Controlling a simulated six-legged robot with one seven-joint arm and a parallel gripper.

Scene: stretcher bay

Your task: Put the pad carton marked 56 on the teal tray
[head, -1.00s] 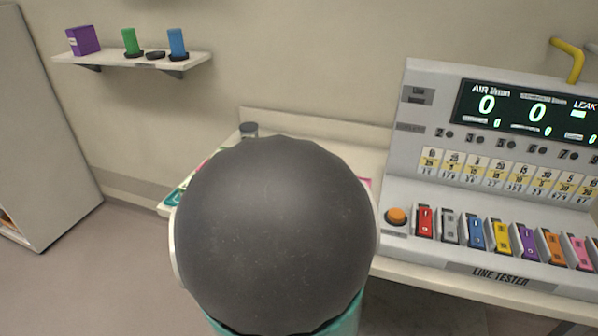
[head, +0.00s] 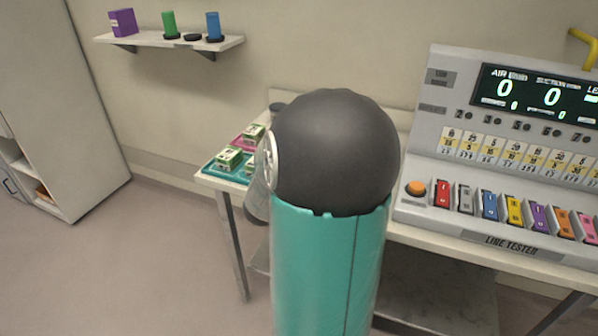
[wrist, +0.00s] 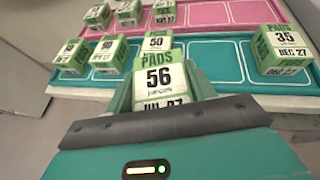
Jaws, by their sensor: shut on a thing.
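The pad carton marked 56 (wrist: 158,82) is white and green and stands out in the middle of the wrist view. The tray holds several other pad cartons, at the left, in the middle and one marked 35 (wrist: 284,47) at the right. In the head view the teal tray (head: 215,172) shows left of my arm, which hides the gripper.
A pink tray (wrist: 215,14) with more cartons lies behind the teal one. The line tester (head: 500,180) stands right on the same table. A wall shelf (head: 215,43) with cylinders and a purple box (head: 123,22) hangs at the back left. The floor left is clear.

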